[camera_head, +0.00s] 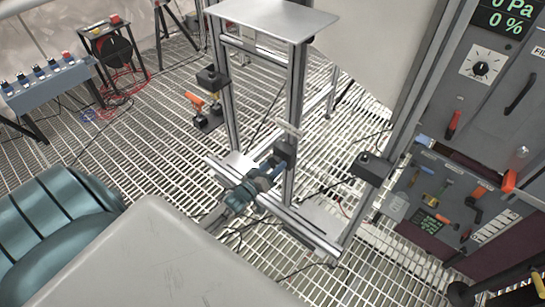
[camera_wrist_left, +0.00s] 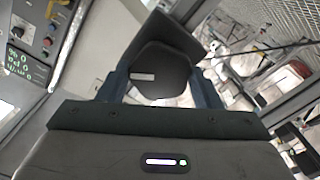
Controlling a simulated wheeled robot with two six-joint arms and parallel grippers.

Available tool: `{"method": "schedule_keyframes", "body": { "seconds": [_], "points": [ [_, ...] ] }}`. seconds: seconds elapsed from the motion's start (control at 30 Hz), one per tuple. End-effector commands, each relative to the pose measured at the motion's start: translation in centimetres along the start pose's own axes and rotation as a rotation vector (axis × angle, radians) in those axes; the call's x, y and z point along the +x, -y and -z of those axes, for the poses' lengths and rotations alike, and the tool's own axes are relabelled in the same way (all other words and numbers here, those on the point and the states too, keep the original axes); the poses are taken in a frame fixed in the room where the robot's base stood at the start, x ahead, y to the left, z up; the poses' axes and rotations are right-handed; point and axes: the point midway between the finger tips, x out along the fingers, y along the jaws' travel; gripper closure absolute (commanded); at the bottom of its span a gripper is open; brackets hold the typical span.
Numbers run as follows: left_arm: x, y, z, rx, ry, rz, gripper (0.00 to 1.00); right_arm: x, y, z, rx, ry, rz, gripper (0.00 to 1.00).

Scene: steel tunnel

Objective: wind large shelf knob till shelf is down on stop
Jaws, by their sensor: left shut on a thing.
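My left gripper (camera_head: 275,165) reaches in from the lower left to the aluminium frame, at a dark knob (camera_head: 285,149) beside the middle post. In the left wrist view its two fingers (camera_wrist_left: 162,88) stand on either side of the large dark, rounded knob (camera_wrist_left: 163,72), which has a small pale label, and are shut on it. The flat grey shelf plate (camera_head: 275,17) is level at the top of the frame. I cannot make out the stop for certain. My right gripper does not show.
A black block with an orange handle (camera_head: 195,100) sits on the left post, and another black block (camera_head: 371,168) on the right post. Grey panels with tools (camera_head: 450,195) stand at the right. A blue-grey bench (camera_head: 48,84) stands at far left. Grating floor lies between.

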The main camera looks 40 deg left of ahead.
Motion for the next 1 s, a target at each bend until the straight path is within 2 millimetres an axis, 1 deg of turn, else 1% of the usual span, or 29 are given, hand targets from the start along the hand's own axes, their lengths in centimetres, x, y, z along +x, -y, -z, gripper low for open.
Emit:
{"method": "schedule_keyframes", "body": {
  "seconds": [0.03, 0.2, 0.23, 0.33, 0.6, 0.73, 0.87, 1.0],
  "points": [
    [-0.1, 0.1, -0.3, -0.002, 0.004, 0.003, 0.64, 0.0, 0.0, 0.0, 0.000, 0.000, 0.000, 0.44],
    [-0.1, 0.1, -0.3, -0.001, 0.004, 0.003, 0.64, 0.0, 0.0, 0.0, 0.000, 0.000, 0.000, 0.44],
    [-0.1, 0.1, -0.3, -0.001, 0.004, 0.003, 0.39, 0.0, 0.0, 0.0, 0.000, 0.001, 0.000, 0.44],
    [-0.1, 0.1, -0.2, -0.001, 0.003, 0.003, 0.20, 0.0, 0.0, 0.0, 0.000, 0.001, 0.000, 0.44],
    [-0.1, 0.1, -0.1, 0.001, 0.001, 0.001, 0.19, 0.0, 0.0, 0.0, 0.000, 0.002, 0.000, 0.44],
    [-0.8, 0.1, -0.1, 0.003, 0.002, 0.001, 0.19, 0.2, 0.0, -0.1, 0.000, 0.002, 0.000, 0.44],
    [-2.6, 0.2, -0.3, 0.002, 0.004, 0.002, 0.19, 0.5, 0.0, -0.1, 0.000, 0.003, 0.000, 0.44],
    [-5.4, 0.2, -0.3, 0.001, 0.005, 0.002, 0.19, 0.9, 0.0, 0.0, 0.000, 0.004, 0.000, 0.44]
  ]
}}
